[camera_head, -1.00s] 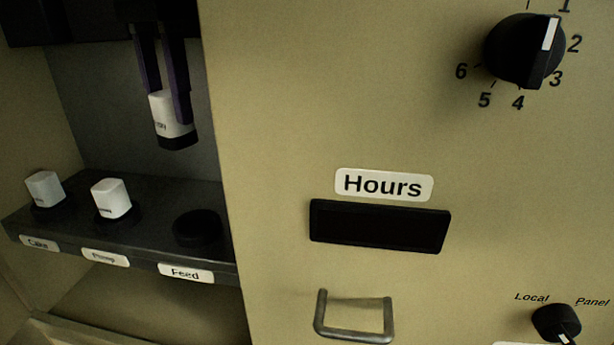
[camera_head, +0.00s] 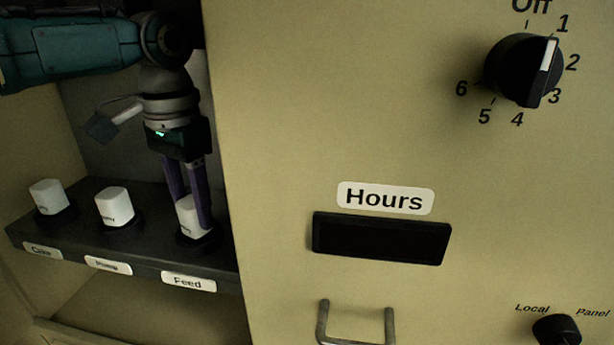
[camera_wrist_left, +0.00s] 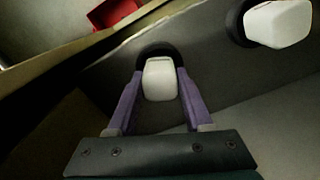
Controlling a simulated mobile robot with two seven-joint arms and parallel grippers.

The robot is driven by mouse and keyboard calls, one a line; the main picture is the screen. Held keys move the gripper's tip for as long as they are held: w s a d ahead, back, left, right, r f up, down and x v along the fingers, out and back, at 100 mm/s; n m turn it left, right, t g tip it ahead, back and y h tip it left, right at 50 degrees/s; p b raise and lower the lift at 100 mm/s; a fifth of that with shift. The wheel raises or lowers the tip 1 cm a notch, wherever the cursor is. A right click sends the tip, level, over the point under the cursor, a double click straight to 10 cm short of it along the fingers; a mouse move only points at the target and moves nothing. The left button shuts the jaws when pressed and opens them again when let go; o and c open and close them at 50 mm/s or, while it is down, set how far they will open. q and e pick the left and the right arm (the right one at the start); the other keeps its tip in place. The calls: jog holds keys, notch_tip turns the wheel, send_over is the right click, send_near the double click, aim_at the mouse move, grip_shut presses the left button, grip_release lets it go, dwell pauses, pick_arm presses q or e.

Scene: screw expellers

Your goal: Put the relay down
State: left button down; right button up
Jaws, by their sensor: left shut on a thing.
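The relay (camera_head: 187,220) is a white block with dark print. It stands in the round black socket (camera_head: 197,241) above the "Feed" label, at the right end of the dark shelf. My left gripper (camera_head: 194,222) comes from above with its purple fingers on either side of the relay, shut on it. In the left wrist view the relay (camera_wrist_left: 160,80) sits between the two fingertips (camera_wrist_left: 158,90), with the black socket (camera_wrist_left: 158,50) behind it. The relay looks upright. My right gripper is not seen.
Two more white relays stand in sockets on the shelf, at "Pump" (camera_head: 115,207) and "Cake" (camera_head: 48,197). The beige panel edge is close to the right of the socket. The panel carries a dial (camera_head: 524,70), an "Hours" display (camera_head: 380,238), a handle (camera_head: 357,338) and a Local/Panel knob (camera_head: 557,331).

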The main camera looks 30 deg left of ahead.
aim_at(191, 202)
pick_arm(q)
jog(key=shift+f, duration=0.15)
jog(key=shift+c, duration=1.5)
grip_release()
notch_tip(191, 202, up, 12)
jog(key=shift+r, duration=0.2)
